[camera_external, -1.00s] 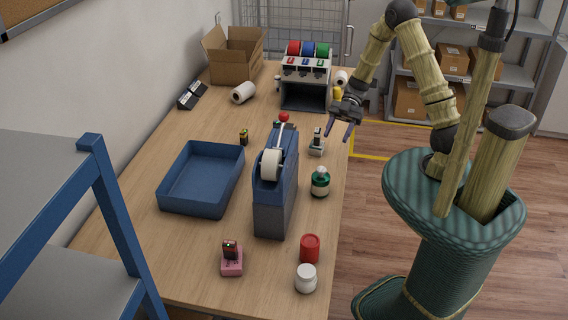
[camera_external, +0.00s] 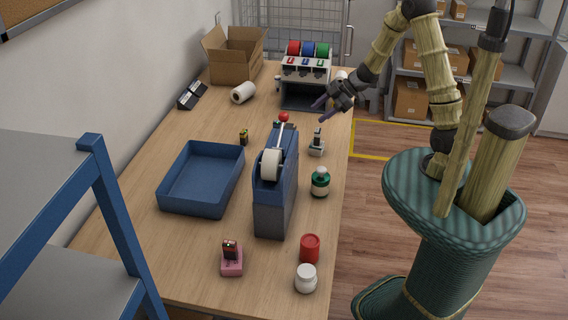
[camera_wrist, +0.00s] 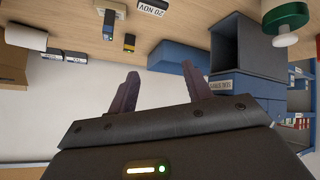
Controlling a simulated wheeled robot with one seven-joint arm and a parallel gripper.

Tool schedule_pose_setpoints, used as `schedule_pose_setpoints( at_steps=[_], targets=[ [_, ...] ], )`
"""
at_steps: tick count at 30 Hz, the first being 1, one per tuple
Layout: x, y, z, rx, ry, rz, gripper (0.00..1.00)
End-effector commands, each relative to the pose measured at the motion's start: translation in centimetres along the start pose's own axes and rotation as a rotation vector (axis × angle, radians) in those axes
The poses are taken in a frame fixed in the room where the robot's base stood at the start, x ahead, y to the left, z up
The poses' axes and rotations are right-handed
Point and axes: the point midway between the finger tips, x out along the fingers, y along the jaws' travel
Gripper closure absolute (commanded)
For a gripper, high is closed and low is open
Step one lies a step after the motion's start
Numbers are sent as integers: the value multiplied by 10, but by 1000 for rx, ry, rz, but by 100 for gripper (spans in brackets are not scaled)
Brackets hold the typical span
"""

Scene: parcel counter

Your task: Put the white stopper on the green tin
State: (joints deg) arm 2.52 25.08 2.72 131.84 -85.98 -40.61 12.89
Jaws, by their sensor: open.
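A green tin (camera_external: 320,189) with a pale label band stands near the right edge of the counter. A white stopper (camera_external: 320,171) sits on top of it; how firmly, I cannot tell. In the wrist view, which is upside down, the green tin (camera_wrist: 287,17) shows at the upper right with the white stopper (camera_wrist: 279,40) against it. My gripper (camera_external: 321,110) is open and empty. It is in the air over the right side of the counter, farther back than the tin, with its fingers pointing left. The fingers also show in the wrist view (camera_wrist: 160,69).
A tall blue tape dispenser (camera_external: 275,200) stands left of the tin, with a grey stamp (camera_external: 317,145) behind the tin. A red tin (camera_external: 310,248) and white jar (camera_external: 306,280) stand in front. A blue tray (camera_external: 188,208) is at left, a spool rack (camera_external: 305,85) behind.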

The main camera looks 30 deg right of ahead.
Motion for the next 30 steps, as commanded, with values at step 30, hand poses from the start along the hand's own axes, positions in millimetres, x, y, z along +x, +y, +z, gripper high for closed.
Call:
schedule_pose_setpoints(
  at_steps=[30],
  targets=[
    [-151, -93, 80, 1268, -653, 484, 50]
  ],
)
